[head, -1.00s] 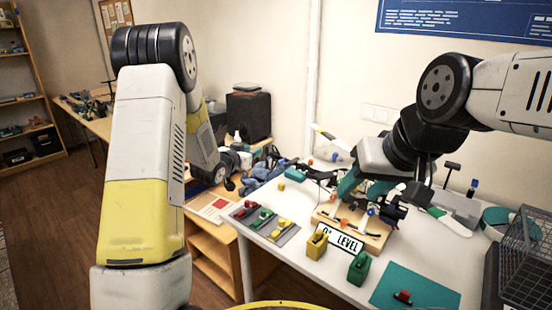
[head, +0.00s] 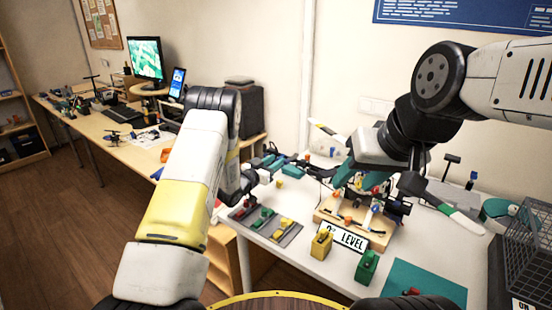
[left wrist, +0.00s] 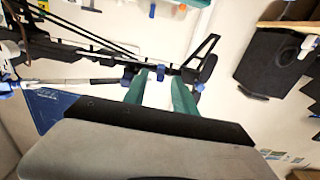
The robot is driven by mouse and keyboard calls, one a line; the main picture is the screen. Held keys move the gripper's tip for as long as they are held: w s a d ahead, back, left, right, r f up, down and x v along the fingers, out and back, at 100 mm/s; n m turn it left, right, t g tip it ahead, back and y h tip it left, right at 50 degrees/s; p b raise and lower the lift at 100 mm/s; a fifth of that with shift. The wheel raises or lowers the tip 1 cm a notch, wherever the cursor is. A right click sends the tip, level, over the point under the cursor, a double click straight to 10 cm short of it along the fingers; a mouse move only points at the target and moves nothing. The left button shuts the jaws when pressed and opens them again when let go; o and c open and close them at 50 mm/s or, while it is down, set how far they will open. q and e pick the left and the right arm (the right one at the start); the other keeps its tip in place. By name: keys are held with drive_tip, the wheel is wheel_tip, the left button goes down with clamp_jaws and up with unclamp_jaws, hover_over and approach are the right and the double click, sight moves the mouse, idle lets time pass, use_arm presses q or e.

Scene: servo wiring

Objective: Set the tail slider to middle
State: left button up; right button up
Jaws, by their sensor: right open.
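A model helicopter with dark rods and links stands on a wooden base (head: 378,237), partly hidden by my right gripper. Small orange and blue knobs show on the base; I cannot tell which is the tail slider. My left gripper (head: 283,165) is left of the helicopter, its teal fingers pointing toward it. In the left wrist view, the fingers (left wrist: 160,90) are apart, with a black rod (left wrist: 120,58) and small blue parts near the tips. I cannot tell if they touch. My right gripper (head: 358,178) is open over the helicopter, its teal fingers pointing down.
A "0° LEVEL" sign (head: 343,236) fronts the base. A yellow block (head: 321,244) and a green block (head: 366,267) stand before it. A grey tray (head: 288,236) holds coloured plugs. A teal mat (head: 440,285) and wire basket (head: 530,250) are at right.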

use_arm(q)
drive_tip(key=shift+w+d, duration=0.2)
drive_tip(key=shift+w, duration=0.1)
clamp_jaws()
idle(1.3)
